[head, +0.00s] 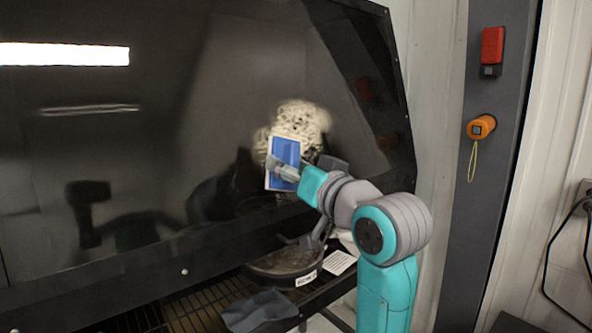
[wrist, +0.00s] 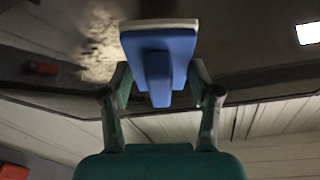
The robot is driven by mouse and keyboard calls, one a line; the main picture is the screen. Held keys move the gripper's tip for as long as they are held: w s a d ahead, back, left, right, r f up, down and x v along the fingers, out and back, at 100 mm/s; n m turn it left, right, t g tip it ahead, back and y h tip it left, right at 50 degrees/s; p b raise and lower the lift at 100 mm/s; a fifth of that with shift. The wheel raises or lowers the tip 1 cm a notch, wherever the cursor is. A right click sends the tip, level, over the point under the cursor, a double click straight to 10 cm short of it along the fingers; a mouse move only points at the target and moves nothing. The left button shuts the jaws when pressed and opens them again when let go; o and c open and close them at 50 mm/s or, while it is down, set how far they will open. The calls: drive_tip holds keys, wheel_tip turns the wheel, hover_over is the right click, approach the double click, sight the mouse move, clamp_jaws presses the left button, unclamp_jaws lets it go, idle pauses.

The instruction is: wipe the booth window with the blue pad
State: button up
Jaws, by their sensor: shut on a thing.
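The booth window (head: 150,120) is a large dark glossy pane that fills the left of the head view. A pale, speckled dirty patch (head: 306,117) shows on it at the right of centre. It also shows in the wrist view (wrist: 101,45). The blue pad (head: 286,152) has a white layer on its window side and a blue grip block. It stands roughly upright in front of the lower part of the patch and covers some of it. My gripper (head: 282,170) is shut on the pad's blue block (wrist: 158,75). Contact between pad and glass cannot be told.
Below the window is a slatted ledge (head: 190,312) with a grey cloth (head: 259,310) and a round dark pan-like object (head: 285,264). A grey post (head: 490,150) at right carries a red box (head: 492,46) and an orange device with a cord (head: 481,127).

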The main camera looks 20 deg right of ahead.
sight(334, 140)
drive_tip(key=shift+w+a+f, duration=0.2)
drive_tip(key=shift+w, duration=0.5)
drive_tip(key=shift+w+a+f, duration=0.25)
drive_tip(key=shift+w, duration=0.45)
drive_tip(key=shift+w+a+f, duration=0.2)
drive_tip(key=shift+w, duration=0.5)
drive_tip(key=shift+w+a+f, duration=0.15)
drive_tip(key=shift+w, duration=0.3)
drive_tip(key=shift+w+a+f, duration=0.1)
drive_tip(key=shift+w+a, duration=0.05)
drive_tip(key=shift+w, duration=0.25)
